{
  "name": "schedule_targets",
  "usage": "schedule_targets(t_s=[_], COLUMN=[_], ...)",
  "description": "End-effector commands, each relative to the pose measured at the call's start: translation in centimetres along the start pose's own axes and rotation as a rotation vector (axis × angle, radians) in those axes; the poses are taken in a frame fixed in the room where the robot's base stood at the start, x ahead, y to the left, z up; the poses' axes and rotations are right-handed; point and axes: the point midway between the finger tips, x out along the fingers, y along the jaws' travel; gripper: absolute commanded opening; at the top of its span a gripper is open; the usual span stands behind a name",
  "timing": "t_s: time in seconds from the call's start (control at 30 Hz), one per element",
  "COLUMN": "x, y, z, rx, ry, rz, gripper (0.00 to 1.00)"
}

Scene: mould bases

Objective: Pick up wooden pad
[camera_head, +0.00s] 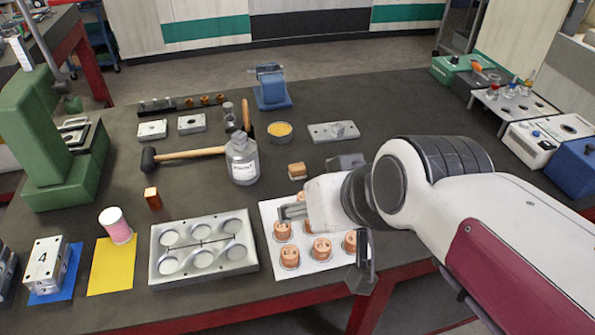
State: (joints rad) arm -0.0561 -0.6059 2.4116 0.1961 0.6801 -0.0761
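A small light-brown block (297,171), which looks like the wooden pad, lies on the dark table just behind my wrist. My gripper (357,222) is above the white plate with copper pieces, right of and nearer than the light-brown block. Its dark fingers show apart on either side of my wrist, with nothing seen between them. My wrist hides much of it. It is apart from both blocks.
A white plate (270,219) with several copper pieces lies under my wrist. A grey mould base (202,246) is left of it. A metal bottle (242,160), a hammer (190,154), a yellow-filled bowl (280,132) and a metal plate (334,132) surround the light-brown block.

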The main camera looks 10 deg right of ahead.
Motion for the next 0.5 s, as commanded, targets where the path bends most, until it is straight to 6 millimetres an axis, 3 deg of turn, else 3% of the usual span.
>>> schedule_targets(t_s=[0.2,0.5], x=[2.0,4.5], y=[-3.4,-6.3], z=[-7.0,-16.0], rx=[0.044,0.144], ry=[0.130,0.308], rz=[-0.096,-0.164], gripper=[0.49,0.49])
